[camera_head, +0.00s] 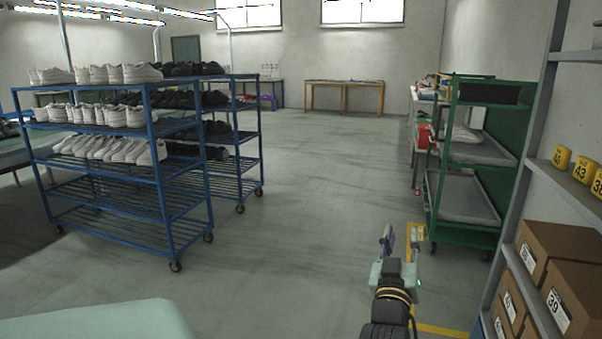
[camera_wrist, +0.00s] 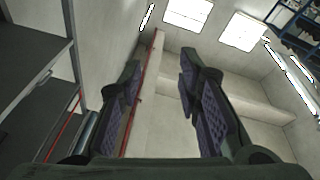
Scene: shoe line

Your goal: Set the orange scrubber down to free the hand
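My gripper (camera_head: 401,238) is low in the front of the head view, above the floor near the green trolley. In the wrist view its two dark fingers with purple pads (camera_wrist: 158,105) stand well apart, with only the wall behind visible between them. It is open and empty. I cannot make out an orange scrubber in either view.
A green trolley (camera_head: 432,200) with grey trays stands to the right of my gripper, a shoe on its upper tray. A grey shelf (camera_head: 537,165) with yellow numbered blocks and cardboard boxes (camera_head: 562,250) is at the right edge. Blue shoe racks (camera_head: 160,190) stand left. The middle floor is clear.

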